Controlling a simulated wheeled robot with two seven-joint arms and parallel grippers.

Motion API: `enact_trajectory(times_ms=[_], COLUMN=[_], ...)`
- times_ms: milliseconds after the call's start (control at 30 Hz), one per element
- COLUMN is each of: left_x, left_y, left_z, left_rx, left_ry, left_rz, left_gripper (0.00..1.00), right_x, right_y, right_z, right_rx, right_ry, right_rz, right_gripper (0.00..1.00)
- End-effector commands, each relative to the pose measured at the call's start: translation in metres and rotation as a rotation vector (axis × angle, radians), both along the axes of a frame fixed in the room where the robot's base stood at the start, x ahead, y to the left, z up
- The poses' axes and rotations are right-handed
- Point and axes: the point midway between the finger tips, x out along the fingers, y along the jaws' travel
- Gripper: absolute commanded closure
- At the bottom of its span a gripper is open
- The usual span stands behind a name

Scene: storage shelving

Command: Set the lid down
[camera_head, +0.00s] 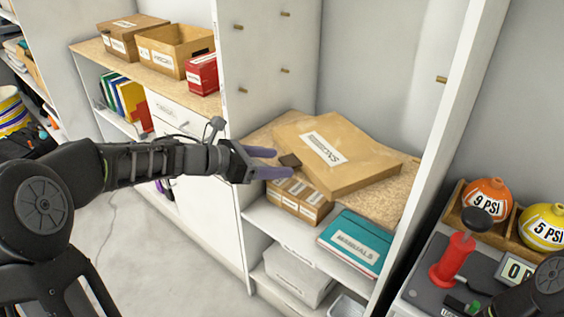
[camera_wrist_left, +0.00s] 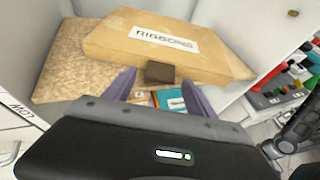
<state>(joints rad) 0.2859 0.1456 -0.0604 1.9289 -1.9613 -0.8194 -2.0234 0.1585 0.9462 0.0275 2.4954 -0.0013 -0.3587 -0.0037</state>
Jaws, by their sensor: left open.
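The lid (camera_head: 345,160) is a flat tan cardboard piece with a white label and a dark brown tab on its near edge. It lies on the speckled shelf top (camera_head: 395,205), turned at an angle to it. In the left wrist view the lid (camera_wrist_left: 190,60) reads RIBBONS. My left gripper (camera_head: 283,163) is open at the lid's near edge. In the left wrist view its fingers (camera_wrist_left: 158,76) stand on either side of the tab, with small gaps visible. Whether the lid's underside lies fully flat is hidden. My right gripper is out of view.
Below the shelf top are a cardboard box (camera_head: 297,200), a teal MANUALS binder (camera_head: 352,242) and a grey bin (camera_head: 297,275). White side panels bound the bay. Left stand an open box (camera_head: 175,48) and a red box (camera_head: 202,74). Right is a pump (camera_head: 456,255).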

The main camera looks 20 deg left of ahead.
Motion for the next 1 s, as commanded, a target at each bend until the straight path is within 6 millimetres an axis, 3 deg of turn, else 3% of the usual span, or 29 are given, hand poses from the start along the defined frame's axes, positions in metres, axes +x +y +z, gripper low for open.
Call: enact_trajectory(times_ms=[200, 433, 1000], left_x=[-0.031, -0.055, -0.061], left_y=[0.031, 0.055, 0.059], left_z=[0.019, 0.032, 0.035], left_rx=[0.001, 0.001, 0.000], left_ry=[-0.003, 0.000, 0.000], left_rz=[0.004, 0.002, 0.000], left_gripper=[0.35, 0.35, 0.35], right_x=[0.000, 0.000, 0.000], right_y=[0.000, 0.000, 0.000], right_z=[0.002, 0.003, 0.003], right_rx=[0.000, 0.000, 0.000], right_ry=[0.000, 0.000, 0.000], right_rz=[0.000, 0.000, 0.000], right_gripper=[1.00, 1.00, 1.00])
